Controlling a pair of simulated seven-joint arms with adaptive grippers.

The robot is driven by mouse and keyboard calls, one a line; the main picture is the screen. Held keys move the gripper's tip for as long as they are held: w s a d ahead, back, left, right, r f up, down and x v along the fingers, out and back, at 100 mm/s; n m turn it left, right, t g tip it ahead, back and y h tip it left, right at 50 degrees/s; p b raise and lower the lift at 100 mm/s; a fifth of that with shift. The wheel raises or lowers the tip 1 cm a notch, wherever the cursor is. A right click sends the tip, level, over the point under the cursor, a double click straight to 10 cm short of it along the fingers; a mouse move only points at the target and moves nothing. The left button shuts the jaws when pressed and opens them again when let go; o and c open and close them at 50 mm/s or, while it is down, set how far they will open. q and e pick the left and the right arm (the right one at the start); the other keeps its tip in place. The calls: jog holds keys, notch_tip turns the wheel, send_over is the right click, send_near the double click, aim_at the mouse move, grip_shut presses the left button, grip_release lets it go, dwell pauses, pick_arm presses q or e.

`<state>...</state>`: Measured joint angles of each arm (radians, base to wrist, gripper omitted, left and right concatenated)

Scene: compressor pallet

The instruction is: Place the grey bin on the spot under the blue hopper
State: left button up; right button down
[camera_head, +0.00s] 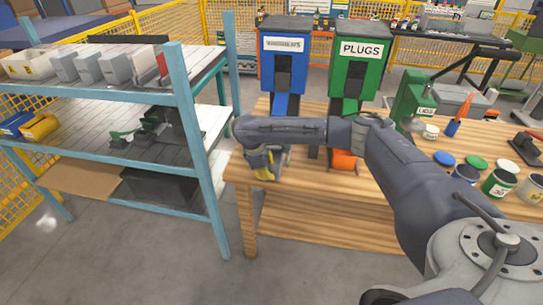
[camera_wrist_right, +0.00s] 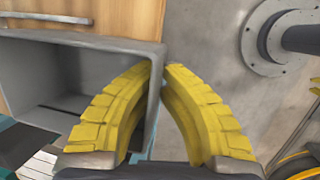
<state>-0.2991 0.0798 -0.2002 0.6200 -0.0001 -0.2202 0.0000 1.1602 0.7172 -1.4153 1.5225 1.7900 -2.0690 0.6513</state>
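The grey bin (camera_wrist_right: 72,68) fills the left of the right wrist view, its open top facing the camera. My right gripper (camera_wrist_right: 166,68) has its yellow fingers on either side of the bin's near wall, closed together on it. In the head view my right gripper (camera_head: 262,168) points down at the table's left end, in front of the blue hopper (camera_head: 284,62). My forearm hides most of the bin there, and the spot under the hopper is largely covered. I cannot tell whether the bin touches the table. My left gripper is not in view.
The wooden table (camera_head: 330,200) also holds a green PLUGS hopper (camera_head: 357,62), an orange bin (camera_head: 344,160) and several paint-like cans (camera_head: 499,183). A blue-framed shelf (camera_head: 192,140) stands close on the left, with a dark bin (camera_head: 160,188) low down. A narrow floor gap separates shelf and table.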

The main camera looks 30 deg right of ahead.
aim_at(274, 154)
jog(key=w+d, duration=0.4)
jog(key=w, duration=0.1)
jog(key=w+d, duration=0.5)
jog(key=shift+w+a+x, duration=0.1)
jog(key=shift+a+x, duration=0.05)
jog(key=shift+x, duration=0.7)
jog(key=shift+w+a+x, duration=0.1)
jog(key=shift+a+x, duration=0.1)
jog(key=shift+x, duration=0.6)
jog(key=shift+f, duration=0.3)
jog(key=c, duration=1.6)
grip_release()
jog(key=shift+r, duration=0.1)
